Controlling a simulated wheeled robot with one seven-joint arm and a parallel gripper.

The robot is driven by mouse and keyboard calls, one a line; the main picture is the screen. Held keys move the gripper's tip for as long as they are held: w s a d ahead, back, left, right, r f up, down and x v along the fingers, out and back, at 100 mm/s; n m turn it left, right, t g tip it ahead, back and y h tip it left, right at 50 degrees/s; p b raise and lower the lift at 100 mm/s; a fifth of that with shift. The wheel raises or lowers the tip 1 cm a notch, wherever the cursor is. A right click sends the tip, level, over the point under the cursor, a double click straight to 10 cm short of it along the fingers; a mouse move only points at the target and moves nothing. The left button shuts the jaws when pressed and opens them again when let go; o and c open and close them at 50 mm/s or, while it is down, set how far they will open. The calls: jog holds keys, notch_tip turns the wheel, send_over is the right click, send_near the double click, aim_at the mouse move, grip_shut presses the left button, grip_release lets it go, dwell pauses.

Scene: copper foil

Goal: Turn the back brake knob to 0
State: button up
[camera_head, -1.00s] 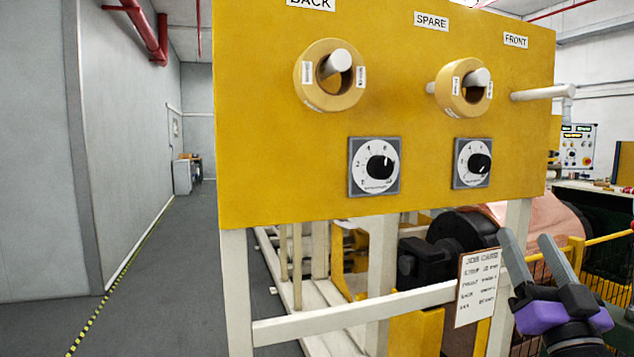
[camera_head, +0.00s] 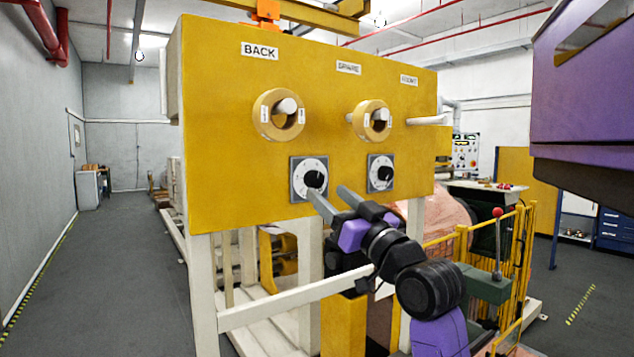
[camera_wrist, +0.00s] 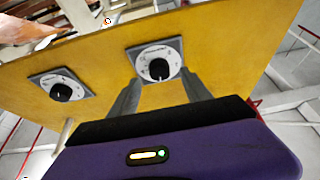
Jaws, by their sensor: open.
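The yellow panel (camera_head: 230,150) carries two black knobs on grey square plates with white dials. The back brake knob (camera_head: 314,180) is the left one, below the BACK label (camera_head: 260,50). My gripper (camera_head: 327,190) is open and empty in front of the panel, its fingers pointing at this knob's lower right. In the wrist view, the panel looks upside down and the back knob (camera_wrist: 159,69) shows between and just beyond the two fingertips (camera_wrist: 161,77). No contact is visible. The pointer's setting is too small to read. The front brake knob (camera_head: 381,177) is to the right.
A white bare peg (camera_head: 428,120) sticks out at right. White frame legs (camera_head: 203,290) stand below. Yellow fencing (camera_head: 522,250) is at right; open floor (camera_head: 100,270) is left.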

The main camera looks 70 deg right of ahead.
aim_at(317, 184)
jog(key=shift+p+x, duration=0.7)
jog(key=shift+x, duration=1.5)
jog(key=shift+s, duration=0.1)
jog(key=shift+c, duration=0.3)
grip_shut()
jog(key=shift+f, duration=0.1)
jog(key=shift+n+b, duration=0.3)
jog(key=shift+b, duration=0.25)
